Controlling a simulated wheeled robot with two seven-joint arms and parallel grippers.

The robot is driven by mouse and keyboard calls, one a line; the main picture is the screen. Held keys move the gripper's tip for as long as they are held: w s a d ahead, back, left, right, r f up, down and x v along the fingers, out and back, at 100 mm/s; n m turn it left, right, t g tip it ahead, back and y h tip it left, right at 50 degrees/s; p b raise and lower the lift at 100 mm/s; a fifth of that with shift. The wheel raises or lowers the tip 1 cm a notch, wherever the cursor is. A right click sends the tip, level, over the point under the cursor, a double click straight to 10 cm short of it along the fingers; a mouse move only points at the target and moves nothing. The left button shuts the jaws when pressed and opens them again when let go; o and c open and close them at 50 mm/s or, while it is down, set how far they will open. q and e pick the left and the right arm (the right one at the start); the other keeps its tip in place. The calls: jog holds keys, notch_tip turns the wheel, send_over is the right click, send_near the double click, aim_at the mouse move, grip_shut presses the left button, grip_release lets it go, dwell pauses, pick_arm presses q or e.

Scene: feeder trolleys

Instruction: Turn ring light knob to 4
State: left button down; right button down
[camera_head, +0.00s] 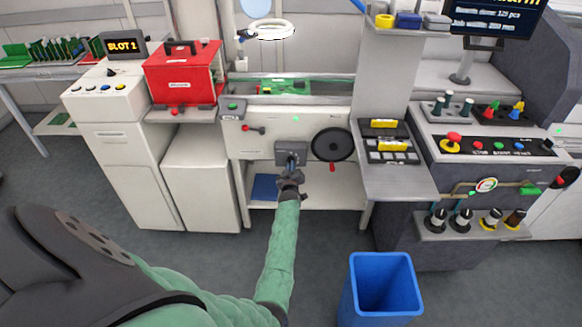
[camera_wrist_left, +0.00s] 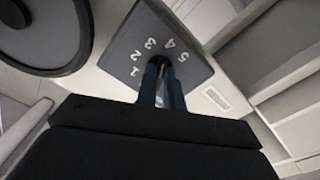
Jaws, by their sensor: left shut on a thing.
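The ring light knob's grey dial box (camera_head: 291,149) sits on the front of the white machine, and white numbers 1 to 5 show on it in the left wrist view (camera_wrist_left: 190,62). My left gripper (camera_head: 290,166) reaches up to the box from below; in the left wrist view its two dark blue fingers (camera_wrist_left: 163,78) are closed together at the middle of the dial. The knob between the fingertips is mostly hidden, and I cannot tell which number it points to. The ring light (camera_head: 270,30) hangs above the machine. My right gripper is not in view.
A black handwheel (camera_head: 332,145) is just right of the dial box. A red-handled lever (camera_head: 254,129) is to its upper left. A blue bin (camera_head: 383,285) stands on the floor at front right. A shelf (camera_head: 340,190) lies below the box.

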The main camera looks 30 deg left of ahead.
pick_arm(q)
jog(key=shift+f+m, duration=0.15)
jog(key=shift+m, duration=0.55)
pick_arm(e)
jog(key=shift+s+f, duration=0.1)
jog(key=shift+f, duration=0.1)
pick_arm(q)
jog(key=shift+m, duration=0.3)
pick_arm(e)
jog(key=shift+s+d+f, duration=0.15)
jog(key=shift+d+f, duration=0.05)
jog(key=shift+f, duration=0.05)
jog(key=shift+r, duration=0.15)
pick_arm(q)
jog(key=c, duration=1.5)
grip_release()
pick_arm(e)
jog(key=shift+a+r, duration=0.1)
